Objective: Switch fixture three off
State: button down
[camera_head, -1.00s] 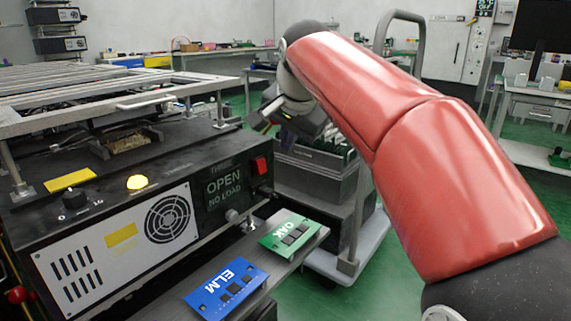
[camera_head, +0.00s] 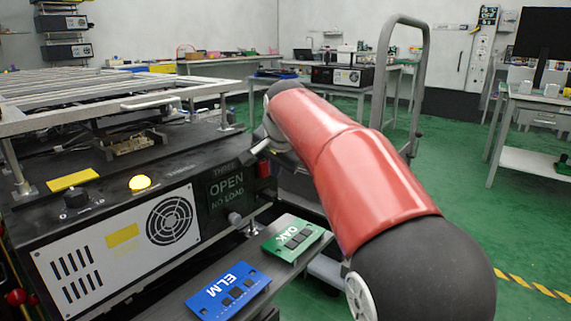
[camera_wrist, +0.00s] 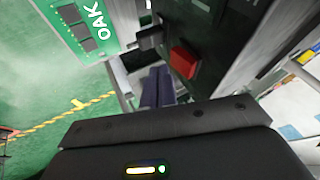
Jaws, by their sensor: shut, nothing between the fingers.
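Fixture three (camera_head: 110,240) is the dark machine at left in the head view, with a slatted metal frame on top. Its label reads THREE, and the display (camera_head: 226,190) reads OPEN, NO LOAD. An amber lamp (camera_head: 139,183) is lit on its top edge. A red switch (camera_head: 264,169) sits at the right end of the front panel, partly hidden behind my gripper. The switch shows clearly in the wrist view (camera_wrist: 185,62), just beyond my gripper. My gripper (camera_head: 259,148) is shut and empty, close to the switch; contact cannot be told.
A blue ELM card (camera_head: 228,291) and a green OAK card (camera_head: 292,239) lie on the shelf below the panel. A black knob (camera_head: 76,197) is on the left of the machine. A grey cart handle (camera_head: 423,80) stands behind my arm. Green floor is open at right.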

jog(key=shift+w+a+f, duration=0.1)
jog(key=shift+w+a, duration=0.3)
jog(key=shift+a, duration=0.1)
jog(key=shift+a+f+b, duration=0.1)
jog(key=shift+f+b, duration=0.3)
jog(key=shift+b, duration=0.35)
jog(key=shift+w+r+t+y, duration=0.1)
jog(key=shift+r+t+y, duration=0.1)
jog(key=shift+t+y, duration=0.1)
jog(key=shift+a, duration=0.1)
jog(key=shift+r, duration=0.15)
jog(key=shift+r+p, duration=0.9)
